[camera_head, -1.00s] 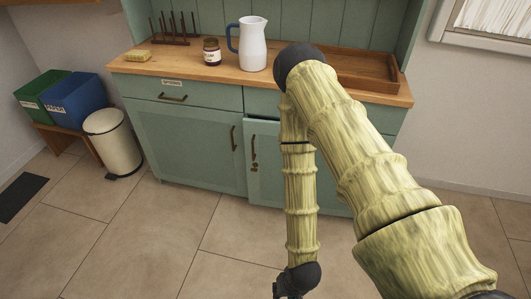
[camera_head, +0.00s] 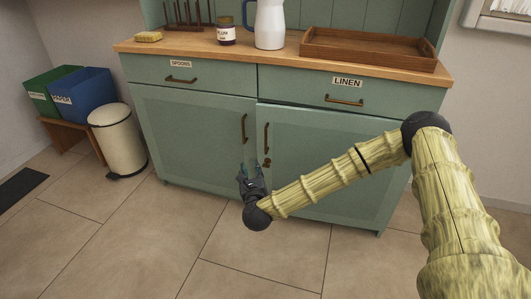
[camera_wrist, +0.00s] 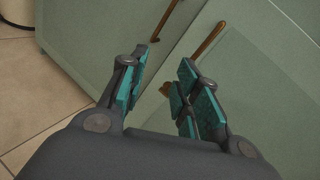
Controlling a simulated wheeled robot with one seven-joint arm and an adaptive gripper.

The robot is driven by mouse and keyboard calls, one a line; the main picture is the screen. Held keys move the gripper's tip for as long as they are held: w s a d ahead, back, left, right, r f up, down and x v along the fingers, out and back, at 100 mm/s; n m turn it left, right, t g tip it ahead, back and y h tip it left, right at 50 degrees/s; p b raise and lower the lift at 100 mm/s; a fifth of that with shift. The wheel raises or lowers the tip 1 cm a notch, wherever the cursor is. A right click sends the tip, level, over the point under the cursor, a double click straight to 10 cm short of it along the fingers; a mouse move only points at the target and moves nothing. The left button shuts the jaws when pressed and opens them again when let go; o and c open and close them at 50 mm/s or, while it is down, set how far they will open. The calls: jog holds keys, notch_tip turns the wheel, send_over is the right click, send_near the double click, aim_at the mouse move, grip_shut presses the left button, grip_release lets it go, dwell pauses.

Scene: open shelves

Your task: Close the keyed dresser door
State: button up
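The dresser (camera_head: 200,138) is green with two lower doors. The keyed door (camera_head: 325,150) is the right one, with a brown handle (camera_head: 266,138) and a small brass key (camera_head: 267,163) below it. It seems to stand slightly ajar at its left edge; the exact gap is hard to tell. My gripper (camera_head: 250,176) is low in front of the meeting edges of the doors. In the wrist view my gripper (camera_wrist: 164,70) is open and empty, its teal-padded fingers apart, facing the doors. The key (camera_wrist: 165,89) and handle (camera_wrist: 208,40) show close ahead; contact cannot be told.
The left door (camera_head: 195,145) looks shut. Drawers labelled spoons (camera_head: 190,75) and linen (camera_head: 345,92) sit above. A jar (camera_head: 227,32), pitcher (camera_head: 269,25) and tray (camera_head: 365,50) stand on top. A bin (camera_head: 117,140) is at left. Floor in front is clear.

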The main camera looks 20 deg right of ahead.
aim_at(266, 141)
jog(key=w+d+m+h+b, duration=0.1)
jog(key=w+d, duration=0.2)
jog(key=w, duration=0.1)
jog(key=w+d+r+m+h+b, duration=0.1)
jog(key=w+d+m, duration=0.1)
jog(key=w+d, duration=0.1)
jog(key=w+d+r+m+b, duration=0.1)
jog(key=w+d, duration=0.2)
jog(key=w, duration=0.3)
jog(key=shift+w+d+r+m+h, duration=0.1)
jog(key=shift+d+r+m+h, duration=0.2)
jog(key=shift+m+h, duration=0.1)
grip_shut()
